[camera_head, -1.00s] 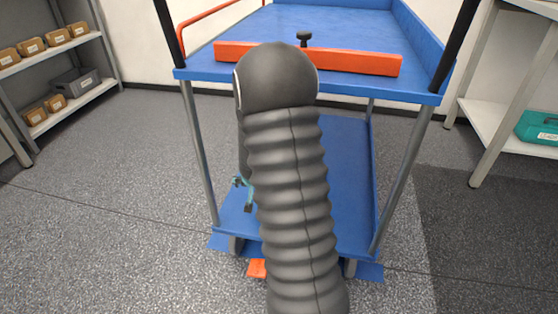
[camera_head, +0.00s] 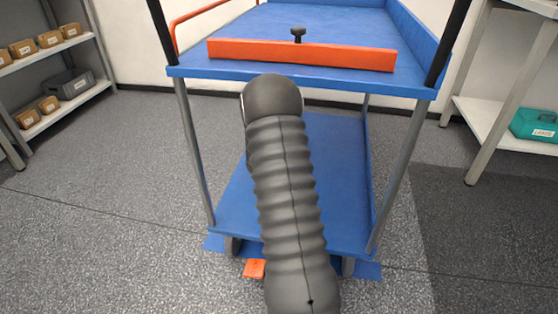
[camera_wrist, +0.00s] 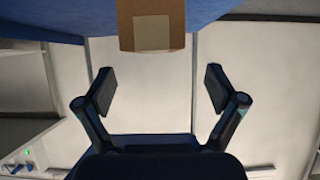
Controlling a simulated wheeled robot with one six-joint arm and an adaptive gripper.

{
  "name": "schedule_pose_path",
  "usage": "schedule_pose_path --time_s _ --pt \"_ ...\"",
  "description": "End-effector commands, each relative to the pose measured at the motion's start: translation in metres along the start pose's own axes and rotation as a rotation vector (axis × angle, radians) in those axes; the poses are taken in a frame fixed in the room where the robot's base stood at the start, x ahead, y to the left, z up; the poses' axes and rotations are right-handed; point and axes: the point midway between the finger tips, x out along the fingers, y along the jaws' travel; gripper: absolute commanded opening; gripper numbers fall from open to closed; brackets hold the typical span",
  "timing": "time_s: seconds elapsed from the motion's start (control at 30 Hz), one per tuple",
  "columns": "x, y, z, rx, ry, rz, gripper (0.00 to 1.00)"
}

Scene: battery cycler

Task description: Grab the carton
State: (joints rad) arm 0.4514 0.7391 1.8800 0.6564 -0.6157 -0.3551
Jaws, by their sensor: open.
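A brown carton (camera_wrist: 151,10) with a pale label shows at the top middle of the wrist view. It is against a blue surface (camera_wrist: 225,8) and partly cut off by the picture's top edge. My gripper (camera_wrist: 160,88) is open and empty, its two fingers spread wide. The carton lies beyond the fingertips and above the gap between them in the picture, apart from both. In the head view my arm hides the gripper, and that carton cannot be seen.
A blue cart (camera_head: 332,150) with two decks stands ahead, with an orange bar (camera_head: 300,54) and black knob (camera_head: 298,34) at its upper front edge. Left shelves (camera_head: 62,122) hold several small brown boxes (camera_head: 49,39). A teal case (camera_head: 535,124) sits at right. Floor is clear beside the cart.

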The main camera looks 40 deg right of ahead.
Motion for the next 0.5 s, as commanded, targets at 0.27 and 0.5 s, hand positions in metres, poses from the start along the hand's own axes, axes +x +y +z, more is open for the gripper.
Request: schedule_pose_path --time_s 0.27,0.5 --pt "0.019 0.003 0.002 0.001 0.0 0.001 0.94" --pt "0.052 0.006 0.005 0.001 0.0 0.0 0.94"
